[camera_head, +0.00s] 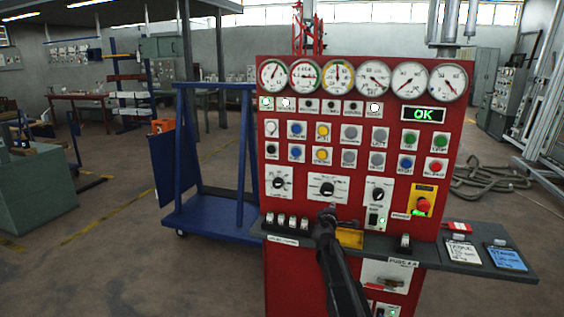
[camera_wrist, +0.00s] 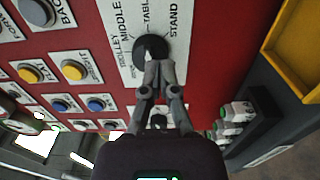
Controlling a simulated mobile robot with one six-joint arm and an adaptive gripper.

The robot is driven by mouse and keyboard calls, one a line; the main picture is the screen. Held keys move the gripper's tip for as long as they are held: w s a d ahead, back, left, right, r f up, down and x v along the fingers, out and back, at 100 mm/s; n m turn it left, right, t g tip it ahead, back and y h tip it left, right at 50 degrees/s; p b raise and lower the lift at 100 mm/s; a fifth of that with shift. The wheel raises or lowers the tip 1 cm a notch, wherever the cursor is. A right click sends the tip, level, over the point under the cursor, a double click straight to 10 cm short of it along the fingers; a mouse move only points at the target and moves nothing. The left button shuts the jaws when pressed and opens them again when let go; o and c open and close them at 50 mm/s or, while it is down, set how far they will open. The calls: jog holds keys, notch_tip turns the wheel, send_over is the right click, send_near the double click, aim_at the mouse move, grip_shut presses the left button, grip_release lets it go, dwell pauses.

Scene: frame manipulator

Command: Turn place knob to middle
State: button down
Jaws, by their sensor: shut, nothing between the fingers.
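The place knob (camera_wrist: 151,47) is a small black rotary knob on a white plate (camera_wrist: 122,12) in the wrist view. The plate's readable words are TROLLEY, MIDDLE, TABLE and STAND. In the head view the wide white plate with a black knob (camera_head: 327,188) in the middle of the red panel appears to be the same one. My gripper (camera_wrist: 160,66) is shut and empty, with its fingertips right by the knob's edge. I cannot tell whether they touch it. The fingertips cover part of the knob, and its exact pointing direction is unclear. In the head view my gripper (camera_head: 328,213) is just below the plate.
The red panel (camera_head: 340,75) carries gauges and rows of buttons above the knob. Other black knobs sit at the left (camera_head: 279,182) and right (camera_head: 378,194). A grey shelf (camera_head: 450,256) with rocker switches and a yellow tray (camera_head: 349,238) juts out below. A red emergency button (camera_head: 424,205) is at right.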

jog(key=shift+x, duration=2.95)
jog(key=shift+w+a+r, duration=0.1)
jog(key=shift+a+r, duration=0.05)
jog(key=shift+a, duration=0.1)
jog(key=shift+d+r+p, duration=0.15)
jog(key=shift+r+p, duration=0.7)
jog(key=shift+p, duration=0.15)
jog(key=shift+r+p, duration=0.6)
jog(key=shift+d+r, duration=0.2)
jog(key=shift+s, duration=0.25)
jog(key=v, duration=0.6)
dwell(0.3)
jog(key=shift+w, duration=0.1)
